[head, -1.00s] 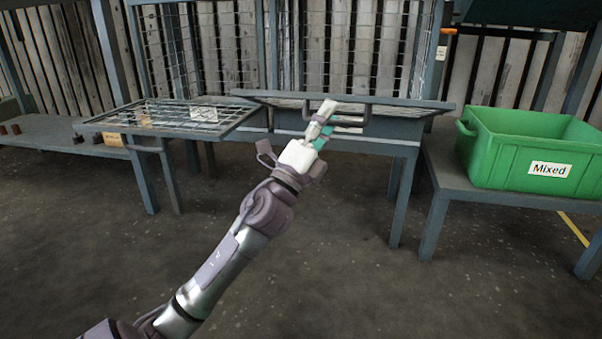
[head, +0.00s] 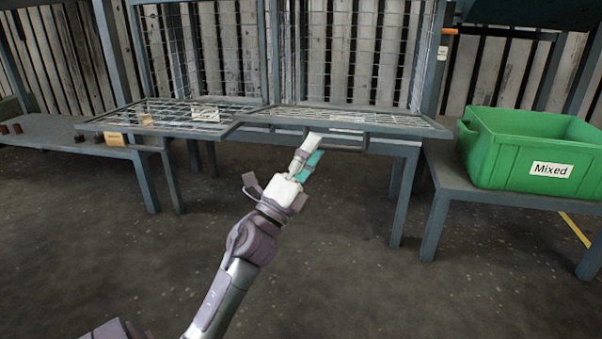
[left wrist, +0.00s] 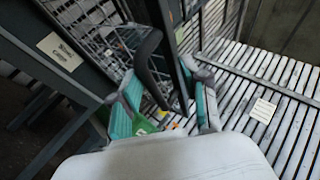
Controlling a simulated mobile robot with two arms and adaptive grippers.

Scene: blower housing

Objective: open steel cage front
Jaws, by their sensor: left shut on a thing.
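The steel cage (head: 437,60) stands on a table, with grey frames and wire mesh. Its front has two panels. In the left wrist view the teal-padded fingers (left wrist: 163,103) stand on either side of the handle. The gripper hides part of the handle in the head view. My right gripper is not in view.
A green bin labelled "Mixed" (head: 530,150) stands on a side table at the right. A low bench (head: 50,135) with small dark items is at the left. The floor (head: 400,290) in front is clear.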

